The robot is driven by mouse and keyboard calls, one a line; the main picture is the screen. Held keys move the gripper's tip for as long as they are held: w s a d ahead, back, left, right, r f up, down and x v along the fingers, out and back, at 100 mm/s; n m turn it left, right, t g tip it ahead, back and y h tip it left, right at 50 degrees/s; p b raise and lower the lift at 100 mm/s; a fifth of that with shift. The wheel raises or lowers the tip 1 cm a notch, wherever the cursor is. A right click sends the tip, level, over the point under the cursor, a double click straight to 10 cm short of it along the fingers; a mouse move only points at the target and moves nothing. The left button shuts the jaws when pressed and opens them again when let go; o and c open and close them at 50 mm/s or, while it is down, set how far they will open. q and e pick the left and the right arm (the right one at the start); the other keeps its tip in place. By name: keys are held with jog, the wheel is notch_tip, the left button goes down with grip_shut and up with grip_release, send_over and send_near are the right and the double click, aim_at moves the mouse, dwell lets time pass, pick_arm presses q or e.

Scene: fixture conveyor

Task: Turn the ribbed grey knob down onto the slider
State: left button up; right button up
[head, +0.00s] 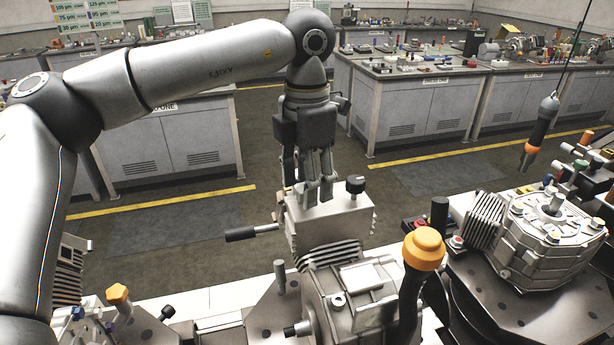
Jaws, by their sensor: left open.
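My left gripper (314,198) hangs straight down over the top of a silver metal block fixture (312,232), its fingers apart and nothing visible between them. A dark knob (355,185) stands upright on a short stem at the right of the block's top, just right of the fingers and apart from them. It is the likeliest match for the ribbed grey knob, but its ribs are too small to make out. I cannot clearly pick out the slider. A black-handled rod (242,234) sticks out from the block's left side. My right gripper is not in view.
A large orange-capped black handle (424,250) rises in front, right of the block. A finned metal housing (548,240) stands at right, below a hanging black-and-orange tool (540,132). An orange star knob (117,293) is at lower left. Floor behind the block is clear.

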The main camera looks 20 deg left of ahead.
pick_arm(q)
jog(key=shift+f, duration=0.35)
jog(key=c, duration=1)
jog(key=shift+f+n+b, duration=0.15)
jog(key=shift+n+b, duration=0.25)
jog(key=shift+b, duration=0.3)
jog(key=shift+r, duration=0.2)
jog(key=o, duration=1)
